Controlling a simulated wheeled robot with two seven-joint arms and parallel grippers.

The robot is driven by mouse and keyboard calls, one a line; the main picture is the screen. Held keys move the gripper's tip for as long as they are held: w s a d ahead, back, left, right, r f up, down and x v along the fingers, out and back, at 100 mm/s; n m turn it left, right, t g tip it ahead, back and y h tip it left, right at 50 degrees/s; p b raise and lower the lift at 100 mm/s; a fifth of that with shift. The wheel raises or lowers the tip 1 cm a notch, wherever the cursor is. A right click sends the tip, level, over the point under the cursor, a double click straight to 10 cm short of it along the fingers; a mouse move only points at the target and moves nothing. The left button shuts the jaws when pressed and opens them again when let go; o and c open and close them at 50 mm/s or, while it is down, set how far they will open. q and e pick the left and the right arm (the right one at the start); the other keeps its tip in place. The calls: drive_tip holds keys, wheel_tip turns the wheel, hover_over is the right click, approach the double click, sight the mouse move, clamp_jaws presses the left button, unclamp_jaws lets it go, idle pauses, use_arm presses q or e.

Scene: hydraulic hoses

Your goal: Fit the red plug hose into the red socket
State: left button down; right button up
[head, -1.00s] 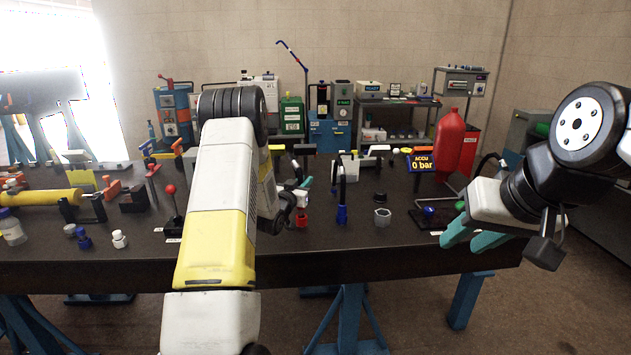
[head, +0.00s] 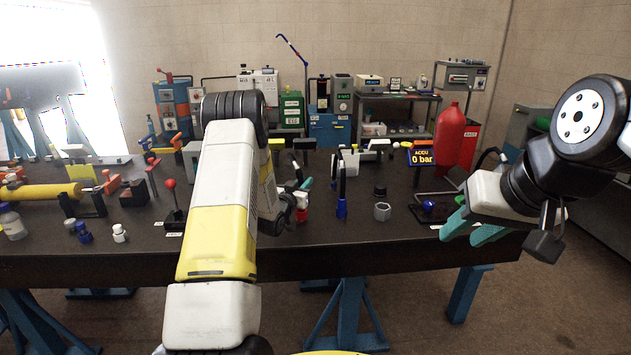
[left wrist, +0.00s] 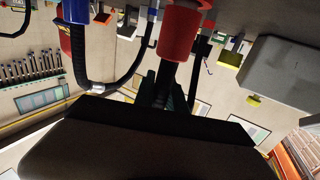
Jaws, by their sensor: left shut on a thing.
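My left gripper (head: 305,185) is mostly hidden behind my own left arm in the head view, with a bit of teal finger showing. In the left wrist view it is shut on the black hose (left wrist: 165,85) of the red plug (left wrist: 180,38). The red plug also shows low beside the arm in the head view (head: 302,214), near the tabletop. Whether it touches the table is unclear. I cannot make out the red socket. My right gripper (head: 462,239) is open and empty near the table's front right edge.
A blue plug hose (head: 341,208) stands just right of the red plug; it also shows in the left wrist view (left wrist: 76,35). A grey nut (head: 382,211) and a black cap (head: 380,190) lie further right. A display (head: 422,157) reads 0 bar. A red-knobbed lever (head: 171,200) stands left.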

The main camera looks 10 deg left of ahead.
use_arm(q)
drive_tip(key=shift+f, duration=0.15)
drive_tip(key=c, duration=1.3)
unclamp_jaws()
drive_tip(key=s+a, duration=0.1)
drive_tip(key=s, duration=0.6)
drive_tip(key=shift+s+a, duration=0.2)
drive_tip(key=shift+s, duration=0.15)
